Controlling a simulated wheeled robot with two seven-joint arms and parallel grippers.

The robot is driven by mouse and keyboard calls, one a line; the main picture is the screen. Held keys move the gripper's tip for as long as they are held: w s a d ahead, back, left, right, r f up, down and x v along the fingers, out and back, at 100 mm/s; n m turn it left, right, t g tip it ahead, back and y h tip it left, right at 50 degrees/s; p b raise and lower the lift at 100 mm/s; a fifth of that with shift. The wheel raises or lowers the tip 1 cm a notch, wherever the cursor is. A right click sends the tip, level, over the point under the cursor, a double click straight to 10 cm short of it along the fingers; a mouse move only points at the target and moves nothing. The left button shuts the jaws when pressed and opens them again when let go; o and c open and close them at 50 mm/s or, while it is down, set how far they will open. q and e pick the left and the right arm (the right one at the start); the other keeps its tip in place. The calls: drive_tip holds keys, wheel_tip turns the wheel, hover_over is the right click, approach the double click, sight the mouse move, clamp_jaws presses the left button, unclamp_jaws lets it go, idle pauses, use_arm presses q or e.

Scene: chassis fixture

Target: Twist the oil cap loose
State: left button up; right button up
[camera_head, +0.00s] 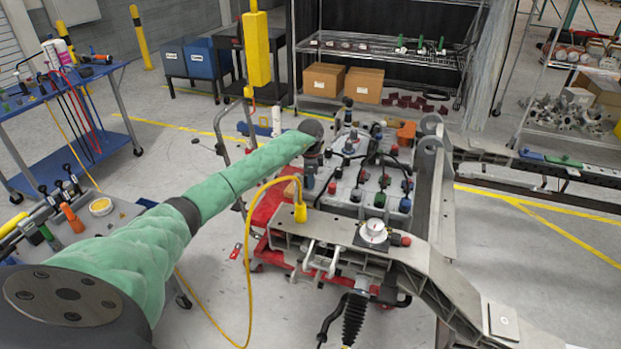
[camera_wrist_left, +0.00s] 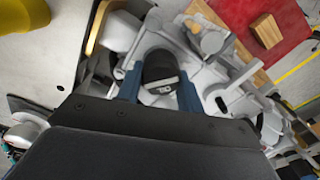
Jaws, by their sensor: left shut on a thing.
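The oil cap (camera_wrist_left: 161,72) is black with a pale symbol and sits between the two blue fingers of my left gripper (camera_wrist_left: 159,84) in the left wrist view. The fingers are shut on its sides. In the head view my left arm in its green sleeve reaches across from the left, and my left gripper (camera_head: 310,168) points down at the left side of the engine block (camera_head: 345,190). The cap is hidden or too small to make out there. I cannot tell whether the cap has turned. My right gripper is not in view.
The chassis frame (camera_head: 445,205) runs along the engine's right and front. A yellow connector (camera_head: 300,212) with a yellow cable stands close by my left gripper. A tool cart (camera_head: 75,125) stands at left, a wire shelf (camera_head: 395,55) behind.

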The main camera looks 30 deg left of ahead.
use_arm(q)
drive_tip(key=n+p, duration=0.1)
drive_tip(key=n, duration=0.1)
drive_tip(key=shift+n, duration=0.3)
drive_tip(key=shift+f+n+p, duration=0.1)
drive_tip(key=shift+n+p, duration=0.35)
drive_tip(key=shift+n, duration=0.25)
drive_tip(key=shift+n+p, duration=0.5)
drive_tip(key=shift+n, duration=0.2)
drive_tip(key=shift+a+n+p, duration=0.1)
drive_tip(key=shift+n+p, duration=0.4)
drive_tip(key=shift+n, duration=0.8)
